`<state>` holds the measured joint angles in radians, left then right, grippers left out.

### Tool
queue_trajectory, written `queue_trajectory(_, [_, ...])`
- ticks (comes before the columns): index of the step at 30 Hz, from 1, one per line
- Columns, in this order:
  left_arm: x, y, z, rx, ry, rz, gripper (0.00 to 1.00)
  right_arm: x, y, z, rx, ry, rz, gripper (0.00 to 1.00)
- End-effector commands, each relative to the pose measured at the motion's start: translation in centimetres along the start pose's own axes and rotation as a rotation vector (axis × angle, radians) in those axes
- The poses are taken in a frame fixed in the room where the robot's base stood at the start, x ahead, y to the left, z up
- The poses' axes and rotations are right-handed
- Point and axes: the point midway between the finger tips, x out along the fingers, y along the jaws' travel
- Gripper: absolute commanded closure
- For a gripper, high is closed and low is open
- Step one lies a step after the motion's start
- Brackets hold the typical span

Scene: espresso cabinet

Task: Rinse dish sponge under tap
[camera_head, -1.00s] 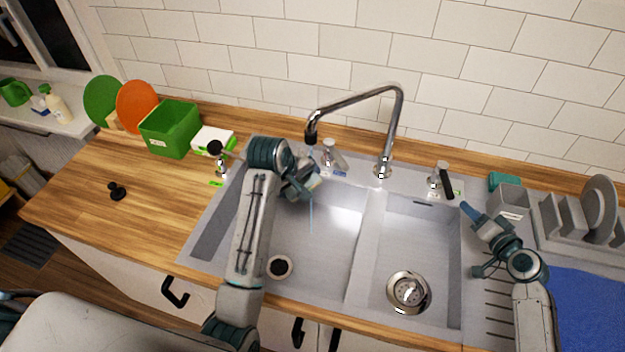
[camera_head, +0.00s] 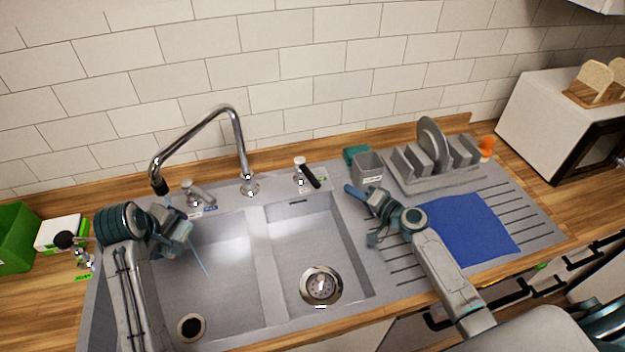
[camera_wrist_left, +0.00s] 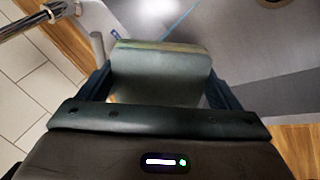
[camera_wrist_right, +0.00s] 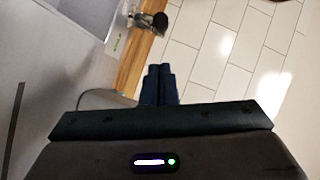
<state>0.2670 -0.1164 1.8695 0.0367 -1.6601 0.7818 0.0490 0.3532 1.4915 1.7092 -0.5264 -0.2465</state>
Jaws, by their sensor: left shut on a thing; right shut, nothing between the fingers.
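The grey-green sponge with a yellowish edge (camera_wrist_left: 160,75) is between the fingers of my left gripper (camera_head: 178,238). It also shows small in the head view (camera_head: 182,230). My left gripper is shut on it over the left sink basin (camera_head: 220,285), below the tap's spout (camera_head: 158,185). A thin blue line of water runs from the spout past the gripper and reappears below it. Whether it touches the sponge is partly hidden. My right gripper (camera_head: 350,190) is shut and empty, right of the black-handled tap lever (camera_head: 309,174) and apart from it; its closed fingers (camera_wrist_right: 158,85) show in the right wrist view.
A grey holder (camera_head: 368,167) and a dish rack (camera_head: 430,182) with a plate stand behind my right arm. A blue mat (camera_head: 465,230) lies on the drainboard. A second lever (camera_head: 197,194) stands near the spout. The right basin (camera_head: 310,240) is empty.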

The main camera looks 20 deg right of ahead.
Motion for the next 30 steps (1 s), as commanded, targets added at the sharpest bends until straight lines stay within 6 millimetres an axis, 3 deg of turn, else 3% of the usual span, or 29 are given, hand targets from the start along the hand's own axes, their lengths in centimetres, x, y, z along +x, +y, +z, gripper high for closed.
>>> queue_trajectory(8, [0.0,0.0,0.0,0.0,0.0,0.0,0.33,-1.1,1.5,-2.0,0.18,0.065,-0.047,1.0])
queue_trajectory(13, [0.0,0.0,0.0,0.0,0.0,0.0,0.33,-0.6,1.7,-2.4,0.209,0.077,-0.055,1.0])
queue_trajectory(17, [0.0,0.0,0.0,0.0,0.0,0.0,0.33,1.2,1.5,-2.5,0.21,0.077,-0.058,1.0])
queue_trajectory(28, [0.0,0.0,0.0,0.0,0.0,0.0,0.33,8.8,1.1,-3.1,0.21,0.076,-0.056,1.0])
queue_trajectory(30, [0.0,0.0,0.0,0.0,0.0,0.0,0.33,9.2,1.1,-1.9,0.21,0.074,-0.055,1.0])
